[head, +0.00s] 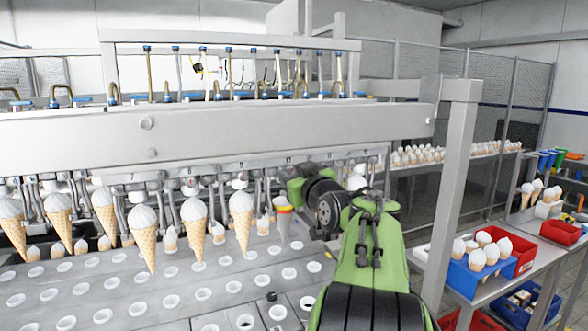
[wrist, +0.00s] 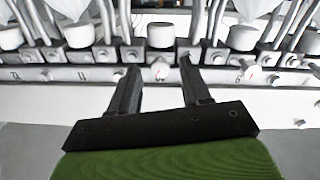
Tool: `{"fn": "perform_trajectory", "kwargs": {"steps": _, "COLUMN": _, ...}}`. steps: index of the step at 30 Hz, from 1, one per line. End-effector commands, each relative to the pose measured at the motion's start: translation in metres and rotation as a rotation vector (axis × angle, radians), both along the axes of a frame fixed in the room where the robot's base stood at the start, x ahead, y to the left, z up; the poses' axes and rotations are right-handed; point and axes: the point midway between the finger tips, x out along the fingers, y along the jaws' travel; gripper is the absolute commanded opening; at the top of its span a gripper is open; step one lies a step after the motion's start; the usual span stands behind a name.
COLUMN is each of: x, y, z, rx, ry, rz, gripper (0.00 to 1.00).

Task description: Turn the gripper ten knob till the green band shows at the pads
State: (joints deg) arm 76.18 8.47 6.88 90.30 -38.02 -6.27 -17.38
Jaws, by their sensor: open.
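In the wrist view, a small pale knob (wrist: 160,71) with a red mark sits on the front of the machine's rail. My gripper (wrist: 160,61) is open, with one dark finger on each side of the knob. I cannot tell whether the fingers touch it. In the head view, my green and black wrist reaches left to the row of cone grippers, and its fingertips are hidden.
Several ice cream cones (head: 194,218) hang along the row to the left. A conveyor (head: 110,288) with cup holes runs below. A post (head: 452,190) stands right of my arm. Blue (head: 480,268) and red (head: 560,232) bins sit on a side table.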

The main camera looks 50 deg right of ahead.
Motion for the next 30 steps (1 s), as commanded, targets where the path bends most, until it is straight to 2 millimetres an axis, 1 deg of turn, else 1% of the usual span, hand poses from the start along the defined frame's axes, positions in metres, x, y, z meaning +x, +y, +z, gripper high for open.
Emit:
{"fn": "perform_trajectory", "kwargs": {"steps": 3, "x": 0.0049, "y": -0.0033, "z": -0.0001, "rx": 0.000, "ry": 0.000, "rz": -0.001, "gripper": 0.48}}
{"fn": "perform_trajectory", "kwargs": {"steps": 9, "x": 0.0050, "y": -0.0032, "z": -0.0007, "rx": 0.000, "ry": 0.000, "rz": -0.001, "gripper": 0.48}}
{"fn": "perform_trajectory", "kwargs": {"steps": 14, "x": 0.0048, "y": -0.0030, "z": -0.0007, "rx": 0.000, "ry": 0.000, "rz": -0.001, "gripper": 0.23}}
{"fn": "perform_trajectory", "kwargs": {"steps": 18, "x": 0.0048, "y": -0.0030, "z": -0.0007, "rx": 0.000, "ry": 0.000, "rz": 0.000, "gripper": 0.02}}
{"fn": "perform_trajectory", "kwargs": {"steps": 19, "x": 0.0047, "y": -0.0030, "z": -0.0007, "rx": 0.000, "ry": 0.000, "rz": 0.000, "gripper": 0.00}}
{"fn": "perform_trajectory", "kwargs": {"steps": 24, "x": 0.0054, "y": -0.0024, "z": -0.0022, "rx": -0.024, "ry": 0.012, "rz": 0.002, "gripper": 0.00}}
{"fn": "perform_trajectory", "kwargs": {"steps": 30, "x": 0.0057, "y": -0.0018, "z": -0.0051, "rx": -0.174, "ry": 0.095, "rz": 0.002, "gripper": 0.00}}
